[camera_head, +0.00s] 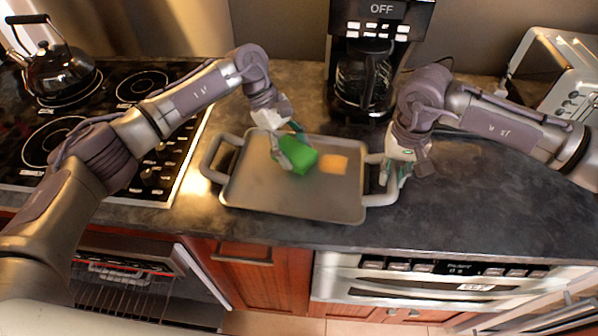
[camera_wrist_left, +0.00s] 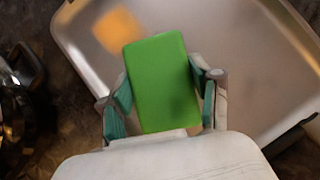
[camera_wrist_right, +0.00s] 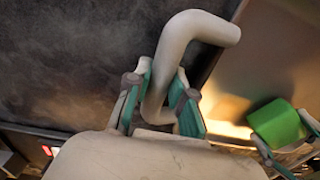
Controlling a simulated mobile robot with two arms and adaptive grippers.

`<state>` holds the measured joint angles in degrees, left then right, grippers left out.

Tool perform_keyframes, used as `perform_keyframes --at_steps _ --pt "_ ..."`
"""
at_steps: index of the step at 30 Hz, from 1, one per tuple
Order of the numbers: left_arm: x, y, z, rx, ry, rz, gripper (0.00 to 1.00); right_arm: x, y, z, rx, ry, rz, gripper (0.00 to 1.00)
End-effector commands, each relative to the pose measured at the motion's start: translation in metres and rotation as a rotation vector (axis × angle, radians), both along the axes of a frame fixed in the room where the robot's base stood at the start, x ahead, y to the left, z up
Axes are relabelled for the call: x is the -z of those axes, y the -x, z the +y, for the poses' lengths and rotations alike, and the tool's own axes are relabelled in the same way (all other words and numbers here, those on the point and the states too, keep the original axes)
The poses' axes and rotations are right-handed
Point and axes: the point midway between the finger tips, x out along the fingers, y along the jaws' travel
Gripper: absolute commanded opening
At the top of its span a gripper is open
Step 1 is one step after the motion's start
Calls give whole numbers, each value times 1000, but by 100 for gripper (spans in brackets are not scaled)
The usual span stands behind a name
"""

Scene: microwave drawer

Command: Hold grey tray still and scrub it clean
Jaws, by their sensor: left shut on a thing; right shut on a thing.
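The grey tray (camera_head: 265,188) lies on the dark counter, with a handle at each end. An orange patch (camera_head: 333,164) is on its surface, right of its middle; it also shows in the left wrist view (camera_wrist_left: 118,32). My left gripper (camera_head: 292,152) is shut on a green sponge (camera_head: 299,155), held over the tray just left of the patch. The sponge sits between the fingers in the left wrist view (camera_wrist_left: 163,82). I cannot tell if it touches the tray. My right gripper (camera_head: 394,172) is shut on the tray's right handle (camera_wrist_right: 178,65), which passes between its fingers.
A coffee maker (camera_head: 365,75) stands behind the tray's right end. A stovetop (camera_head: 105,120) with a kettle (camera_head: 58,72) is at the left. A toaster (camera_head: 565,75) is at the back right. The counter (camera_head: 480,200) is clear to the right of the tray.

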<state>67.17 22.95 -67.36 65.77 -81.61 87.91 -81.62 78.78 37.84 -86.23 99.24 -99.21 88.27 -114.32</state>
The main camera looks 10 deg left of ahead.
Motion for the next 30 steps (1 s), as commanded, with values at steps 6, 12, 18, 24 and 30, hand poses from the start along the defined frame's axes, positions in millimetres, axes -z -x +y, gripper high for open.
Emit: perform_keyframes --at_steps 6,12,18,24,30 --pt "3 2 -15 1 -1 1 0 -1 0 0 0 -1 -1 0" --pt "4 3 -21 2 -1 2 0 -1 0 1 0 -2 -2 0" --pt "3 4 -32 3 -1 1 0 -1 0 1 -1 -3 -2 0" --pt "2 5 -44 2 -1 2 0 -1 0 1 -2 -4 -3 0" --pt "2 5 -48 2 -1 2 0 -1 -1 1 -1 -4 -3 0"
